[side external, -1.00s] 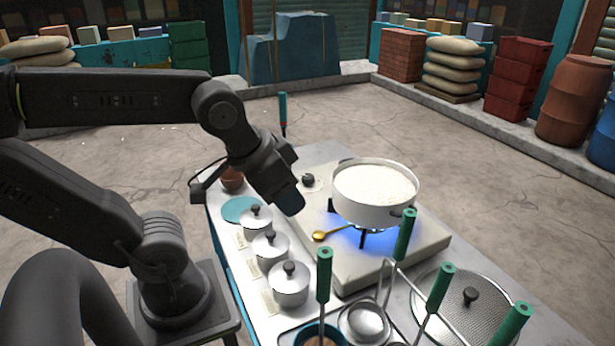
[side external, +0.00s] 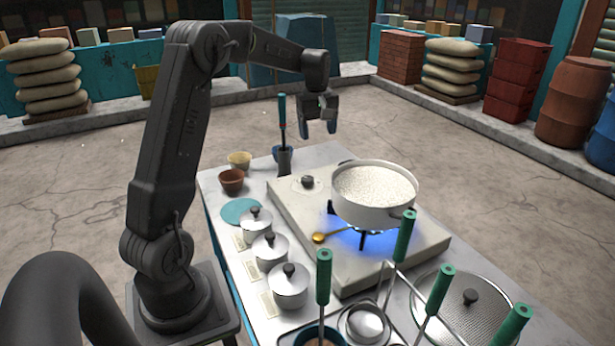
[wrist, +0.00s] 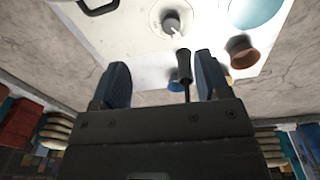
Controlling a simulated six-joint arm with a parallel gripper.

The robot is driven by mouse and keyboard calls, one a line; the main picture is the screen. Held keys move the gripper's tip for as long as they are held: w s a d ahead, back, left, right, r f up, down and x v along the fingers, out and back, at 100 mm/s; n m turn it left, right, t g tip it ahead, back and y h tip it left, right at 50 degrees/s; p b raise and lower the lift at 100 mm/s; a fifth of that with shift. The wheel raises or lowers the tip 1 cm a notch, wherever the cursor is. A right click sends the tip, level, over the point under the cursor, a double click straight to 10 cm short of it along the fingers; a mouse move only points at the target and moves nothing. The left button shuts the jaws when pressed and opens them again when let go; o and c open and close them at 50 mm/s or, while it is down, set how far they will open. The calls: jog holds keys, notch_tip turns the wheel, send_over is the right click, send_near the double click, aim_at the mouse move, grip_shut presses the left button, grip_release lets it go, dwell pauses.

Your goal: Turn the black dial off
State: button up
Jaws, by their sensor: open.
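The black dial (side external: 308,181) sits on the left rear corner of the pale stove (side external: 285,196). It also shows near the top middle of the wrist view (wrist: 171,25), on a round pale plate. Blue flame (side external: 350,238) glows under the white pot (side external: 372,188), which stands on the burner full of white, bubbly contents. My gripper (side external: 318,127) is raised behind and above the stove, pointing down, clear of the dial. Its fingers (wrist: 160,68) are apart in the wrist view with nothing held between them. The dial's exact pointing is too small to read.
A green-handled tool (side external: 282,115) stands upright in a dark holder near my gripper. A brown bowl (side external: 232,180) and a cream cup (side external: 240,159) are left of it. Lidded pots (side external: 288,287) line the stove's left side.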

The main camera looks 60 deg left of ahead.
aim_at(307, 178)
jog(key=a+f+n, duration=0.3)
jog(key=a+f, duration=0.2)
jog(key=a, duration=0.1)
jog(key=shift+g, duration=0.3)
notch_tip(307, 178, down, 13)
jog(key=shift+c, duration=0.5)
jog(key=c, duration=0.8)
jog(key=shift+m, duration=0.3)
